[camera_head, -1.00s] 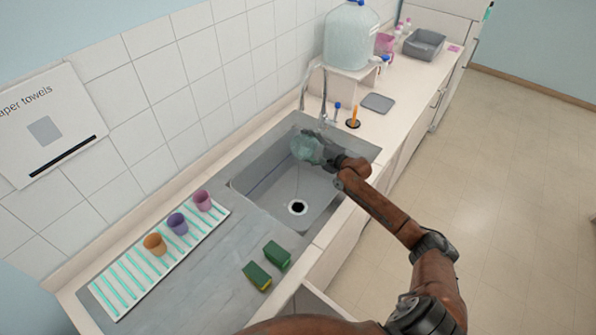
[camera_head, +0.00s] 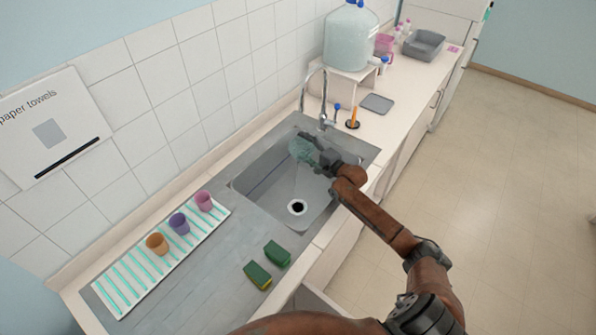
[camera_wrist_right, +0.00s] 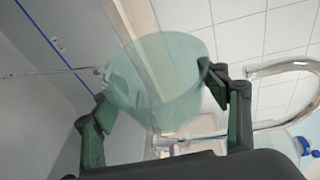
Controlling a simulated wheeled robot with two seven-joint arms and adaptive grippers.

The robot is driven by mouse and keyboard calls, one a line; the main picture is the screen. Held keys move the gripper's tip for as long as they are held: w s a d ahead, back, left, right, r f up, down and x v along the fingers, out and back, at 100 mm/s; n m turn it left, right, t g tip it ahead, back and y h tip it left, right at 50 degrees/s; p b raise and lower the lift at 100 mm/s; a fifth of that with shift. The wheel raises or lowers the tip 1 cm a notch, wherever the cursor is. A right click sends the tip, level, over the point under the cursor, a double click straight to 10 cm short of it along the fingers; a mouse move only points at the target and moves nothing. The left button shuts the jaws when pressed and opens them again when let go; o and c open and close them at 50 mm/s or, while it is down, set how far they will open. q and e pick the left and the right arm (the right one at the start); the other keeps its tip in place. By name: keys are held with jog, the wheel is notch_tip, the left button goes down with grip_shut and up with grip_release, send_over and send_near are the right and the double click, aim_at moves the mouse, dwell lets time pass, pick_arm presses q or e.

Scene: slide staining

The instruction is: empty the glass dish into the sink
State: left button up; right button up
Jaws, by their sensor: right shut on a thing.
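The glass dish (camera_head: 302,150) is a pale green see-through bowl, held over the far part of the grey sink (camera_head: 262,197). My right gripper (camera_head: 318,150) is shut on it. In the right wrist view the glass dish (camera_wrist_right: 158,85) sits between the two dark fingers of the right gripper (camera_wrist_right: 155,92) and looks tipped. I cannot tell whether any liquid is in it. The sink's round drain (camera_head: 297,207) is in view, below and nearer than the dish. My left gripper is not in view.
A chrome faucet (camera_head: 322,98) stands behind the sink. Three cups, orange (camera_head: 157,243), purple (camera_head: 179,223) and pink (camera_head: 204,201), stand on a striped mat (camera_head: 112,287). Two green sponges (camera_head: 278,253) lie on the drainboard. A large water jug (camera_head: 350,40) stands on a stand further back.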

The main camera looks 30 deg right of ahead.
jog(key=shift+w+d+r+n, duration=0.1)
jog(key=shift+d+r+n, duration=0.05)
jog(key=shift+n, duration=0.25)
